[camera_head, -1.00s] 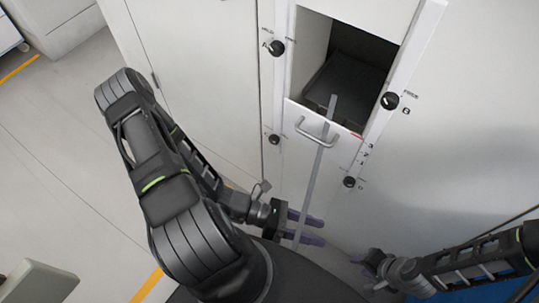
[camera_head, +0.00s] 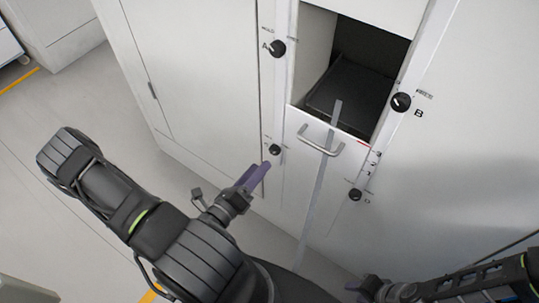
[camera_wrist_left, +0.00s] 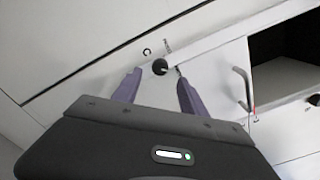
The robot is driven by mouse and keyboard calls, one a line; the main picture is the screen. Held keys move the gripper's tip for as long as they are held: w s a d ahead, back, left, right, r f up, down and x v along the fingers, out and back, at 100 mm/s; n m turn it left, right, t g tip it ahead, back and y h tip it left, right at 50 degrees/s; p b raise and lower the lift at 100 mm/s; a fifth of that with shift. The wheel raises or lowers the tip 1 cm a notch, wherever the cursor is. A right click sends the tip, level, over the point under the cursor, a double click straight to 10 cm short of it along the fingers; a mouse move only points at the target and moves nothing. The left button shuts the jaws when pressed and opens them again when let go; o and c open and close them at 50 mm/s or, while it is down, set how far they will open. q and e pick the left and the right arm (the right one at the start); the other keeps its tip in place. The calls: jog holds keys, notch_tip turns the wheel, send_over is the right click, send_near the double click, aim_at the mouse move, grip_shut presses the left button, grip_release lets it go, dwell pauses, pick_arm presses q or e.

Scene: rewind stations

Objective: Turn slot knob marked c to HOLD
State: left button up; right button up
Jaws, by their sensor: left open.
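The slot knob marked C (camera_wrist_left: 160,67) is a small round black knob on the white cabinet front, with a letter C beside it in the left wrist view. It also shows in the head view (camera_head: 275,150), at the lower left of the opening. My left gripper (camera_head: 257,174) is just below and left of that knob. In the left wrist view its two purple fingers (camera_wrist_left: 158,78) are apart, with the knob seen between their tips. I cannot tell whether they touch it. My right gripper (camera_head: 362,286) is low at the bottom, its fingers hardly visible.
Knob A (camera_head: 277,48) is above knob C. Knob B (camera_head: 401,102) and knob D (camera_head: 355,195) are on the right. A drawer handle (camera_head: 322,143) and a grey strip (camera_head: 319,190) are between them, below the open compartment (camera_head: 350,90).

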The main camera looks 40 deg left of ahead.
aim_at(273, 153)
pick_arm(q)
jog(key=w, duration=0.6)
jog(key=shift+w, duration=0.15)
grip_shut()
dwell(0.4)
